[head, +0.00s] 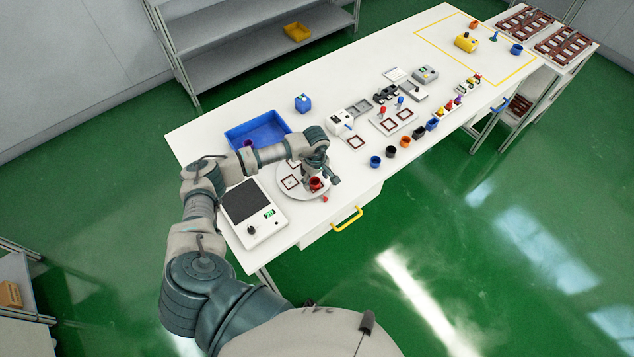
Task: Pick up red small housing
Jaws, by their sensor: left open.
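A small red housing (315,184) stands on a round white plate (291,193) near the front edge of the table. My left gripper (319,179) is over the plate, right at the red housing, with its fingers pointing down. It is open, and the fingers partly hide the housing. I cannot tell whether the fingers touch it. A small red piece (324,198) shows just below the housing near the plate's edge. My right gripper is not in view.
A scale (254,212) stands left of the plate, and a blue bin (258,131) lies behind my arm. A row of small coloured cups, including a blue cup (375,161), runs along the front edge to the right. A yellow handle (346,219) sticks out below the table edge.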

